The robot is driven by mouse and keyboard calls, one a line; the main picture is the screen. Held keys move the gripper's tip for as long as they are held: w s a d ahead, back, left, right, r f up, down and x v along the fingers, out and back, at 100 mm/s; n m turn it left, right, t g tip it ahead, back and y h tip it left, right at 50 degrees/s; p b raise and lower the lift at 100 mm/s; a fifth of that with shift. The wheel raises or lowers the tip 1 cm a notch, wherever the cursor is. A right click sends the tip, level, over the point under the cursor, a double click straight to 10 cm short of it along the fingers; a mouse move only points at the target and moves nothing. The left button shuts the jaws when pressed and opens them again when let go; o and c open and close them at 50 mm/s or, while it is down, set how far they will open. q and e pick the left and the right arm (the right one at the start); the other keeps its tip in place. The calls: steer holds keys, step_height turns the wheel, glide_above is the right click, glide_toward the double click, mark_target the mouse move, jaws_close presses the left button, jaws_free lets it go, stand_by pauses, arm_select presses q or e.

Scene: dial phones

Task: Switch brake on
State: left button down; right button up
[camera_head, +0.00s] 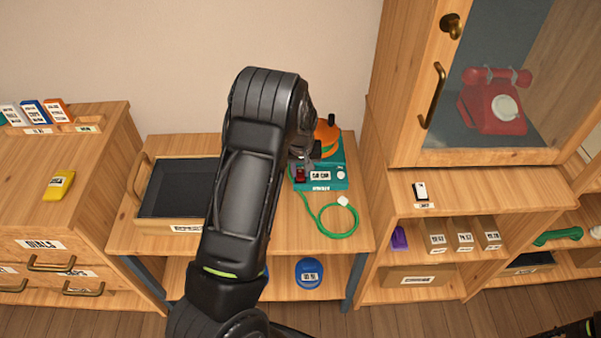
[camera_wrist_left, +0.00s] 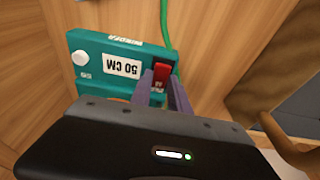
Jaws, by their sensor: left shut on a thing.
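A teal winder box (camera_head: 325,177) stands on the wooden table, with an orange spool (camera_head: 326,135) on top, a white knob and a "50 CM" label on its front. A red rocker switch (camera_wrist_left: 161,75) is on its front face, also seen in the head view (camera_head: 300,175). My left gripper (camera_wrist_left: 167,90) is at this switch, its two grey fingers on either side of the switch's lower part in the wrist view. It is shut on the switch, as far as the view shows.
A green cable (camera_head: 336,235) with a white plug lies on the table before the box. A black-lined tray (camera_head: 165,225) is to the left. A glass-door cabinet (camera_head: 413,140) holding a red phone (camera_head: 492,108) stands to the right. A blue round container (camera_head: 309,273) is on the lower shelf.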

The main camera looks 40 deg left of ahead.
mark_target(301, 176)
arm_select(q)
steer(key=shift+w+a+g+h, duration=0.15)
steer(key=shift+g+h, duration=0.15)
steer(key=shift+g, duration=0.2)
steer(key=c, duration=1.2)
jaws_free()
steer(key=shift+c, duration=0.2)
steer(key=shift+r, duration=0.1)
step_height(301, 176, up, 8)
steer(key=shift+s+d+f+b, duration=0.25)
steer(key=shift+s+d+b, duration=0.05)
steer(key=shift+b, duration=0.15)
